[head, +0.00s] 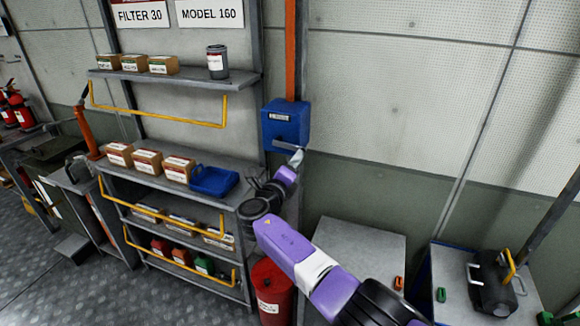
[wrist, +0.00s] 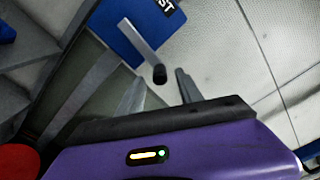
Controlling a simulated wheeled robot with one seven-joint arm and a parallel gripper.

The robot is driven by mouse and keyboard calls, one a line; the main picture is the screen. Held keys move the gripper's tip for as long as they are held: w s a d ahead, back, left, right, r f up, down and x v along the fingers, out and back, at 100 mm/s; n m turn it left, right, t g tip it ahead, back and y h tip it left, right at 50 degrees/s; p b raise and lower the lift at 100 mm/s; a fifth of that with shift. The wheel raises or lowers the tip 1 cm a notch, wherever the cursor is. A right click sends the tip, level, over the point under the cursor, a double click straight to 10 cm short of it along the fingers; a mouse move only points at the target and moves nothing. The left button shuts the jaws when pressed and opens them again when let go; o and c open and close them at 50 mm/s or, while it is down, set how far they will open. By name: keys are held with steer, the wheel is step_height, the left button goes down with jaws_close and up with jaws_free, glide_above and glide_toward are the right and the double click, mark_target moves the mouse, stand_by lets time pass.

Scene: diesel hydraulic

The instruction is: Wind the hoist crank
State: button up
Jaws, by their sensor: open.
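The blue hoist box (head: 287,122) hangs on an orange post in the head view. Its crank (head: 285,146) is a grey bar at the lower front of the box. In the wrist view the crank arm (wrist: 139,40) runs down from the blue box (wrist: 110,35) and ends in a dark knob (wrist: 159,74). My gripper (head: 298,156) is just below the crank in the head view. In the wrist view my gripper (wrist: 162,78) is open, and the knob appears in the gap between the fingertips. I cannot tell how deep it sits; nothing is gripped.
A shelf rack (head: 185,165) with boxes, a blue container (head: 214,180) and yellow rails stands left of my arm. A red drum (head: 271,290) and a grey cabinet (head: 362,245) are below. The wall right of the box is clear.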

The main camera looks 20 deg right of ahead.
steer(key=shift+v, duration=1.45)
